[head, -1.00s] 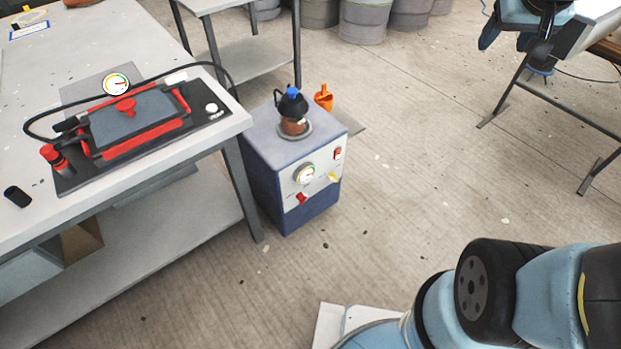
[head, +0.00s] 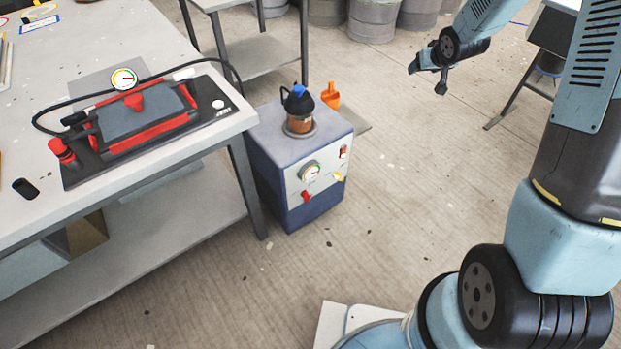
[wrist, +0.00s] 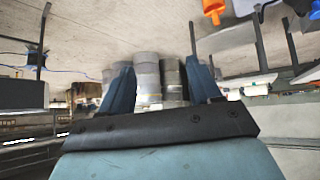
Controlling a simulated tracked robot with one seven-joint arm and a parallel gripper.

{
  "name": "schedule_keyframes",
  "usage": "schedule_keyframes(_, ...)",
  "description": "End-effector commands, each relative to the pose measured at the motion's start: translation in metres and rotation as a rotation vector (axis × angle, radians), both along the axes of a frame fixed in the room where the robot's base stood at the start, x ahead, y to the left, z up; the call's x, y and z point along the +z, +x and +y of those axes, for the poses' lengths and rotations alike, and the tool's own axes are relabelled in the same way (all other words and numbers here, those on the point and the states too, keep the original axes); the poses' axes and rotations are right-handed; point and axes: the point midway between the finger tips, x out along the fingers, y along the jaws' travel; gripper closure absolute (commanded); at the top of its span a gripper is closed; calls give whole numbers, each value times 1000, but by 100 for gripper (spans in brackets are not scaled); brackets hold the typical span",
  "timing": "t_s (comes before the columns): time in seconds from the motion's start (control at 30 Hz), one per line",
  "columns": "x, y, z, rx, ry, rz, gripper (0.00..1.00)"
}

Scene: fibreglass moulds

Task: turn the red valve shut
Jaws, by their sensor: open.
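A small red valve handle (head: 306,196) is low on the light front panel of a blue pump box (head: 292,212) on the floor. A yellow handle (head: 338,176) sits to its right, and a round gauge (head: 309,171) above it. My gripper (head: 428,78) is up at the right in the head view, well apart from the box. In the wrist view its two fingers stand apart, with only distant drums behind the gap. The red handle does not show in the wrist view.
A workbench (head: 170,163) at left holds a mould (head: 140,121) with a red knob, a second gauge (head: 124,78) and a black hose. A jar with a blue cap (head: 298,90) stands on the pump box. An orange scoop (head: 330,96) is behind it. The floor right of the box is clear.

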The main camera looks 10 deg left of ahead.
Motion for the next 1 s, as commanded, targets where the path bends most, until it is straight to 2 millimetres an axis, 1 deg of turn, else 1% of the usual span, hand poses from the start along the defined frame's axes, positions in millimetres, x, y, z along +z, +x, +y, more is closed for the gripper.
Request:
schedule_keyframes(0.03, -20, 6, 6, 16, 12, 4, 37)
schedule_keyframes(0.17, -63, 19, 25, 63, 53, -4, 37)
schedule_keyframes(0.2, -76, 22, 31, 77, 67, -4, 37)
schedule_keyframes(0.27, -97, 25, 40, 100, 88, -7, 37)
schedule_keyframes(0.3, -110, 27, 46, 113, 104, -9, 37)
schedule_keyframes(0.47, -167, 29, 69, 166, 172, -8, 37)
schedule_keyframes(0.5, -181, 27, 75, 179, 190, -6, 37)
schedule_keyframes(0.63, -227, 20, 95, 219, 255, -1, 37)
schedule_keyframes(0.77, -272, 7, 113, 255, 325, 7, 37)
schedule_keyframes(0.8, -286, 2, 118, 265, 347, 11, 37)
schedule_keyframes(0.87, -307, -6, 126, 280, 383, 15, 37)
schedule_keyframes(1.0, -353, -30, 142, 308, 468, 29, 37)
